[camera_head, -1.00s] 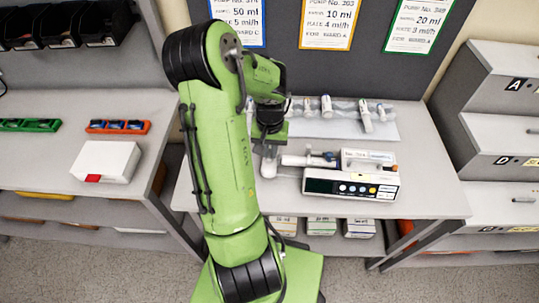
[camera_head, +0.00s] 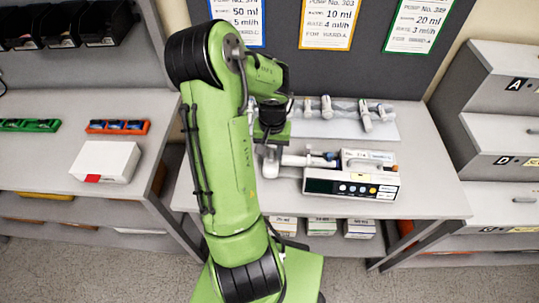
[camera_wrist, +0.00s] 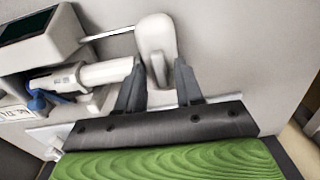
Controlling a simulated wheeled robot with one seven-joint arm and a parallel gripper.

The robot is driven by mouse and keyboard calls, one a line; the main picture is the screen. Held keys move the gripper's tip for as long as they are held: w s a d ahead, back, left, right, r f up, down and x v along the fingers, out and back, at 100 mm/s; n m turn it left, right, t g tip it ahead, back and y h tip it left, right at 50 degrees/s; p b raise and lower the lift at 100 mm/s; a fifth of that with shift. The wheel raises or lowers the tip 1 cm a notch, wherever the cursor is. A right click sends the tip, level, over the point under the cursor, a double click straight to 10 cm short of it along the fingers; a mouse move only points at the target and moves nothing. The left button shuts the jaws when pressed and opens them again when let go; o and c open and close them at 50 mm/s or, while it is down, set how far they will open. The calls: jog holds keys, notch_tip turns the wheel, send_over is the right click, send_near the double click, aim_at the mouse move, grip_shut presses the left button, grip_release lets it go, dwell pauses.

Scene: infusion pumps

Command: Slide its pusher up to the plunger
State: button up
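The infusion pump (camera_head: 352,187) stands on the middle table, with a syringe lying along its top. It also shows at the upper left of the wrist view (camera_wrist: 38,38). The syringe's white plunger (camera_wrist: 107,72) points toward the white pusher (camera_wrist: 156,36), which sits on a thin rod coming out of the pump. My gripper (camera_wrist: 159,64) has its dark fingers on either side of the pusher's lower part, one finger between pusher and plunger end. The fingers stand apart, and a small gap shows beside the right finger. In the head view my arm partly hides the gripper.
A pale tray (camera_head: 345,128) with several syringes lies behind the pump. A white box (camera_head: 106,161) and an orange rack (camera_head: 117,127) are on the left table. Grey drawers (camera_head: 505,135) stand at the right. The table right of the pump is clear.

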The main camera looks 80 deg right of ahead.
aim_at(271, 154)
notch_tip(271, 154, up, 7)
jog(key=p, duration=0.5)
jog(key=shift+r, duration=0.15)
jog(key=shift+w, duration=0.1)
dwell(0.3)
